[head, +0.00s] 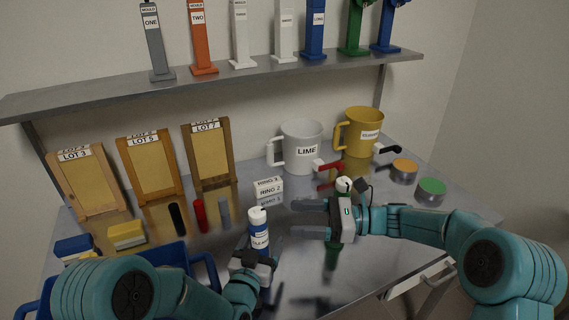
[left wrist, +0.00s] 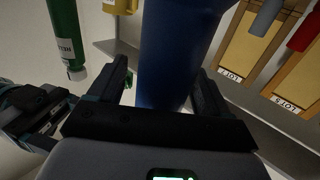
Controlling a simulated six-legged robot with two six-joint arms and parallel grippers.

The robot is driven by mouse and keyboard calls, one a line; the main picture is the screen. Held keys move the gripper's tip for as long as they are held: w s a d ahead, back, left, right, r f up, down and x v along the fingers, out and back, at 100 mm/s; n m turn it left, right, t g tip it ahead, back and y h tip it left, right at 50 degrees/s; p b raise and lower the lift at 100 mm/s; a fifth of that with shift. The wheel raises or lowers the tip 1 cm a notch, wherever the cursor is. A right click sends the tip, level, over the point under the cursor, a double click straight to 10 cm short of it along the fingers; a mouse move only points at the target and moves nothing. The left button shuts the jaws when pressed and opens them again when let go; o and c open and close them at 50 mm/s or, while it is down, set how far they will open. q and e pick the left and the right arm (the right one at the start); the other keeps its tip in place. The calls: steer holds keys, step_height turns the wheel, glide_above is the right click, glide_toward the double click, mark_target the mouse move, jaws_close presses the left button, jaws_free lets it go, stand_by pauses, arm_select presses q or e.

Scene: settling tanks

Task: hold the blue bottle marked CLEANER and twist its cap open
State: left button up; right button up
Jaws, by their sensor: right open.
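The blue bottle (head: 258,237) stands upright on the metal bench with a white cap (head: 257,215) on it. Its white label is partly hidden; only some letters show. My left gripper (head: 254,265) is low at the bottle. In the left wrist view the blue bottle (left wrist: 170,50) stands between its two fingers (left wrist: 161,85), with a thin gap showing at the left finger. My right gripper (head: 312,218) is open and empty, right of the bottle at about cap height, fingers pointing left.
A green bottle with a white cap (head: 343,184) stands behind my right gripper. Ring boxes (head: 268,188) are behind the blue bottle. A white LIME jug (head: 303,148) and a yellow jug (head: 364,132) stand at the back. A blue tray (head: 195,266) is at the left.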

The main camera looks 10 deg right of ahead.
arm_select(q)
steer(key=v, duration=1.2)
steer(key=shift+s, duration=0.15)
